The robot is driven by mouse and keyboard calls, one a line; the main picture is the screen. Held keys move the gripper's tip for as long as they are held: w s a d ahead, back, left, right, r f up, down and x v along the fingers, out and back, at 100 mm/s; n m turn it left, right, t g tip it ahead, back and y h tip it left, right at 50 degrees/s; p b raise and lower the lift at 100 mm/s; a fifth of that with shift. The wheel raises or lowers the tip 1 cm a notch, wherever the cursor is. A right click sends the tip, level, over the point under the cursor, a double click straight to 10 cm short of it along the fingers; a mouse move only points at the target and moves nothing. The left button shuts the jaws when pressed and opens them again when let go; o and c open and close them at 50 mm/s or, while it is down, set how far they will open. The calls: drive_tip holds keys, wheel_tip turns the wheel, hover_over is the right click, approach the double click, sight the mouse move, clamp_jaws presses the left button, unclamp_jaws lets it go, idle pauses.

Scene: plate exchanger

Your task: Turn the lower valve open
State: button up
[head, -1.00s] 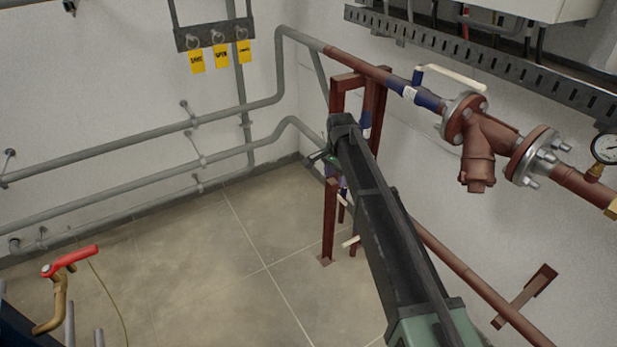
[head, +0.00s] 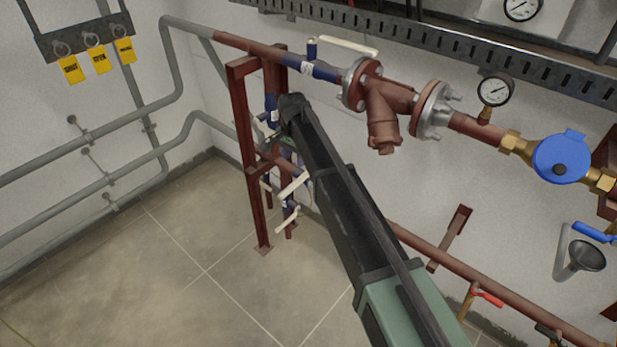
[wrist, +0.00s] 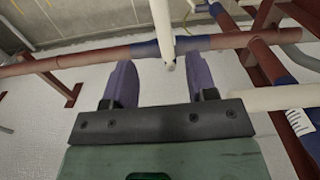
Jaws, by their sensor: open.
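My gripper (wrist: 160,66) shows in the wrist view with its two purple fingers apart and nothing clamped between them. A red pipe with a blue valve section (wrist: 205,43) crosses beyond the fingertips. A long white lever (wrist: 161,22) comes down from the top edge, and its end lies in the gap between the fingertips, touching neither finger visibly. In the head view, my arm hides most of the gripper. White levers show beside the arm, one at mid height (head: 293,186) and one lower (head: 287,219). I cannot tell which matches the wrist view's lever.
A red frame (head: 249,165) stands close left of the arm. An upper pipe with a white lever (head: 343,46), a strainer (head: 385,110) and a blue meter (head: 561,157) runs along the wall. Another white lever (wrist: 265,98) lies right of the gripper. The tiled floor (head: 190,270) is clear.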

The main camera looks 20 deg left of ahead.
sight(295, 183)
wheel_tip(295, 183, down, 11)
drive_tip(key=b, duration=1)
drive_tip(key=shift+a, duration=0.15)
drive_tip(key=shift+r, duration=0.15)
clamp_jaws()
